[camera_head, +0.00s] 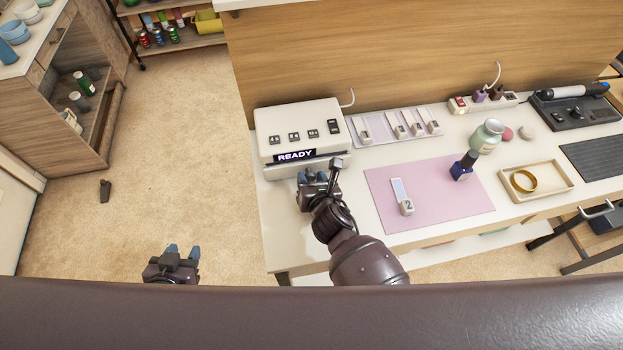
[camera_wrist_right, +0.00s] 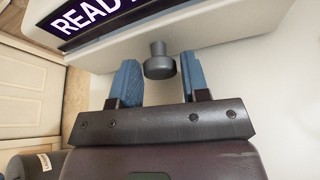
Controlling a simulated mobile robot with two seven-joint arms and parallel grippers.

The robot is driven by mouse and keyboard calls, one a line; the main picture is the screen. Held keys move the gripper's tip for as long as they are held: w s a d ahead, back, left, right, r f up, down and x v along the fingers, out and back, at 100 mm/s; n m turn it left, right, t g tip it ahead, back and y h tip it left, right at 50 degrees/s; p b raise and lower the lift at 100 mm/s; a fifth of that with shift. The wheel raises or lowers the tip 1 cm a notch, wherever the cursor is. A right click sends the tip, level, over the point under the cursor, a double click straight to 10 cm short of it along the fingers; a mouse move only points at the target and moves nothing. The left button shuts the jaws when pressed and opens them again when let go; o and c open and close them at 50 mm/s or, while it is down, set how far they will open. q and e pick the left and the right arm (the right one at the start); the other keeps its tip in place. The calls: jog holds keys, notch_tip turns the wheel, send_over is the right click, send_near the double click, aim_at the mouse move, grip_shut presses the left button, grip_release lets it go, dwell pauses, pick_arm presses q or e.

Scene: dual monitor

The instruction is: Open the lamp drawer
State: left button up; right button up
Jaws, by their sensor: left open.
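The lamp unit is a white box (camera_head: 300,125) with a lit READY display, at the left end of the white desk. Its front also shows in the right wrist view (camera_wrist_right: 190,22), with a dark grey knob (camera_wrist_right: 159,62) sticking out of it. My right gripper (camera_head: 312,176) is at the box's front, below the display. In the right wrist view its blue fingers (camera_wrist_right: 159,78) are open, one on each side of the knob, with gaps on both sides. The drawer's outline cannot be made out. My left gripper (camera_head: 183,251) is open and empty, low over the carpet left of the desk.
A pink mat (camera_head: 440,208) right of my right arm holds a numbered white piece (camera_head: 402,198) and a dark blue bottle (camera_head: 464,166). A tray (camera_head: 559,178) with a gold ring stands further right. Carpet (camera_head: 180,140) lies open left of the desk.

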jog(key=c, duration=0.7)
jog(key=shift+s, duration=0.1)
grip_shut()
jog(key=shift+s+d, duration=0.15)
jog(key=shift+s, duration=0.2)
jog(key=s, duration=0.3)
jog(key=s+d+p, duration=0.1)
jog(key=s, duration=0.3)
jog(key=s+d+p, duration=0.1)
jog(key=s, duration=0.3)
jog(key=shift+s+d+f, duration=0.1)
jog(key=shift+s+d, duration=0.05)
jog(key=shift+s, duration=0.4)
jog(key=o, duration=1.1)
grip_release()
jog(key=shift+c, duration=0.2)
